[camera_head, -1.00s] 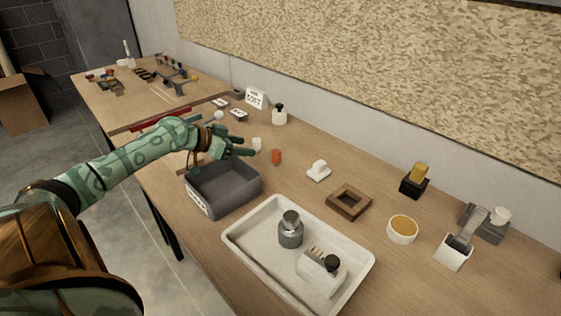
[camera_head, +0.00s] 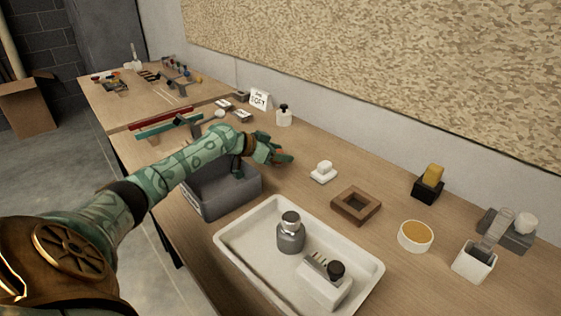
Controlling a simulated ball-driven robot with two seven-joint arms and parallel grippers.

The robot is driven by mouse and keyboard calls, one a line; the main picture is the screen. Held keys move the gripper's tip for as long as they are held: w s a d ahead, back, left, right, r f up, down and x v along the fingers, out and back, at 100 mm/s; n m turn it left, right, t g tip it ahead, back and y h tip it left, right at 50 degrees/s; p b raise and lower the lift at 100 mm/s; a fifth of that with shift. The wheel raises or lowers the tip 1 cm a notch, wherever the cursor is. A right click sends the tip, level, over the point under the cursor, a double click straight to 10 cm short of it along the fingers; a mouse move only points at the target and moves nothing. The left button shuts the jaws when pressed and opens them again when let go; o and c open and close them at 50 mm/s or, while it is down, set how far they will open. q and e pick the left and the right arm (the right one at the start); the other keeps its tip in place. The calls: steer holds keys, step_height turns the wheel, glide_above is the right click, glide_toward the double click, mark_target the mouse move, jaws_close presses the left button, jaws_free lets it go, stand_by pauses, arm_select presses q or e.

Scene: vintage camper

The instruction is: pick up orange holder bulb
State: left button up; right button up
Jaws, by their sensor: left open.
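The small orange holder bulb (camera_head: 284,152) stands on the wooden workbench. Only a sliver of orange shows now, at the fingers of my left gripper (camera_head: 283,158). My left arm comes in from the left and reaches over the grey bin. The left gripper is open, with its fingers at the bulb. I cannot tell whether the bulb is between the fingers or touching them, since the hand hides most of it. My right gripper is not in view.
The grey bin (camera_head: 222,203) is under my left forearm. A white tray (camera_head: 232,240) with a grey jar (camera_head: 291,235) is in front. A white block (camera_head: 323,172) and wooden frame (camera_head: 356,206) lie right of the gripper. A small bottle (camera_head: 284,115) stands behind.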

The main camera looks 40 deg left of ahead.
arm_select(q)
steer(key=shift+r, duration=0.1)
steer(key=c, duration=1)
steer(key=shift+c, duration=0.2)
